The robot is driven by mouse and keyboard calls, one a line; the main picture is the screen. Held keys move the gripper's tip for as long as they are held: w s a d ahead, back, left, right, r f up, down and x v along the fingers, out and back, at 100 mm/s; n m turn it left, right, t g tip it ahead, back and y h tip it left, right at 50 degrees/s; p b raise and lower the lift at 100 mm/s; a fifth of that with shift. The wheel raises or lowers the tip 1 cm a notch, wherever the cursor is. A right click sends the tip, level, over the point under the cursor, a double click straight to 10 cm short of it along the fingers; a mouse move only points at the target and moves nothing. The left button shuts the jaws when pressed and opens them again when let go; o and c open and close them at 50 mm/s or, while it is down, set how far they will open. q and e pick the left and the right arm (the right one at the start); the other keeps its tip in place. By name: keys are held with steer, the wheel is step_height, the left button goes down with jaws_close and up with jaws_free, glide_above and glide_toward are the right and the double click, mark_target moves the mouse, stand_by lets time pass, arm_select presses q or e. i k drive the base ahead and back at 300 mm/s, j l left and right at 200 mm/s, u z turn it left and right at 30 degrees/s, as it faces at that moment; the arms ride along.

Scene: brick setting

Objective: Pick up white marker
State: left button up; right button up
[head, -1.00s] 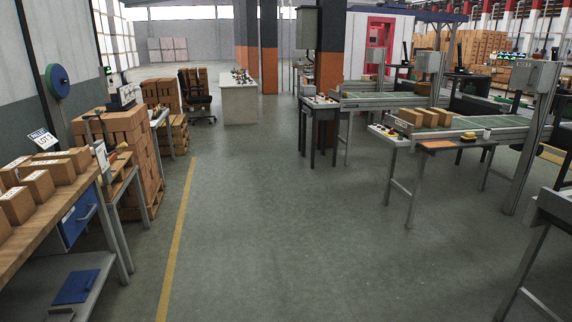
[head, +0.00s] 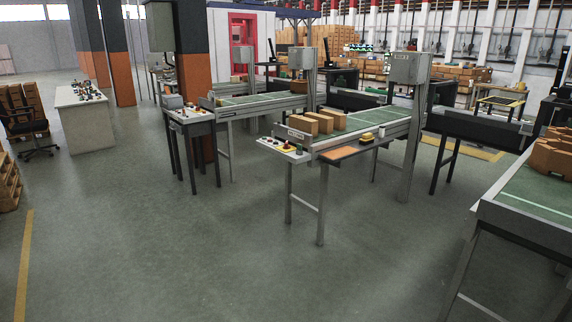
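I cannot make out a white marker in the head view. A white desk (head: 84,118) at the left carries several small items, too small to tell apart. A conveyor station (head: 350,140) in the middle has several cardboard boxes (head: 318,122) on it. Neither of my grippers is in view.
Another conveyor station (head: 258,104) stands behind, with a dark table (head: 193,121) at its left end. A conveyor (head: 535,196) fills the right edge. An office chair (head: 28,130) stands at the left. The grey floor (head: 170,250) in front is clear.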

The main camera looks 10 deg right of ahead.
mark_target(381, 131)
steer(key=i+l+z, duration=0.2)
steer(key=i+z, duration=0.25)
steer(key=i+l+z, duration=0.15)
steer(key=z, duration=0.25)
steer(key=i+z, duration=0.45)
steer(key=i+j+z, duration=0.2)
steer(key=i+z, duration=0.25)
steer(key=i+l+u, duration=0.2)
steer(key=i+u, duration=0.2)
steer(key=i, duration=0.2)
steer(key=i+l+u, duration=0.4)
steer(key=i, duration=0.2)
steer(key=i+l+u, duration=0.4)
steer(key=i+l, duration=0.1)
steer(key=i, duration=0.05)
